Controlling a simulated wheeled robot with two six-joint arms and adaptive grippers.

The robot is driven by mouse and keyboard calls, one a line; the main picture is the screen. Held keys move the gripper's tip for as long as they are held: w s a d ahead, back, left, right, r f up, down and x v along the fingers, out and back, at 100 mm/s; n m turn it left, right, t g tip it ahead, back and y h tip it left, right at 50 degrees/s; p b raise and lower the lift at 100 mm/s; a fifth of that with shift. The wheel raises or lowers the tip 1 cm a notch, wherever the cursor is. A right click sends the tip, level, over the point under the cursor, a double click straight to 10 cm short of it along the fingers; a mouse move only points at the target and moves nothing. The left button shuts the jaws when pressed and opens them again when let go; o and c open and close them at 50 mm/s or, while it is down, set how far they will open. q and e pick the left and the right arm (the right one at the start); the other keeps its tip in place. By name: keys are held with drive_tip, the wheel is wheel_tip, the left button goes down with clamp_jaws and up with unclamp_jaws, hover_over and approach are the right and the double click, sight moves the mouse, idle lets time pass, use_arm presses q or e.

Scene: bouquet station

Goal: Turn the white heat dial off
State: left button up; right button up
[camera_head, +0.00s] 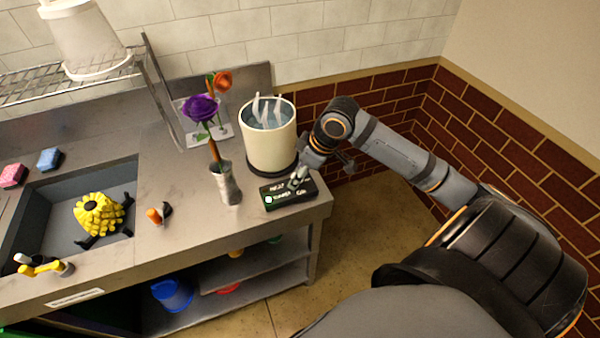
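A black control panel (283,203) with white lettering and a small green-white spot lies at the right front corner of the steel counter, before a cream pot (268,140) on a dark base. My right gripper (297,182) points down at the panel, its fingertips over or touching the panel's upper middle. The white dial cannot be told apart from the pale fingertips there, so its setting is not visible. The fingers are too small to tell open from shut. My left gripper is not in view.
A grey vase (229,186) with purple and orange flowers stands just left of the panel. An orange-handled tool (154,215) lies farther left, beside a sink (60,215) holding a yellow object (98,213). The counter's right edge is close to the panel.

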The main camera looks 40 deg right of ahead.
clamp_jaws()
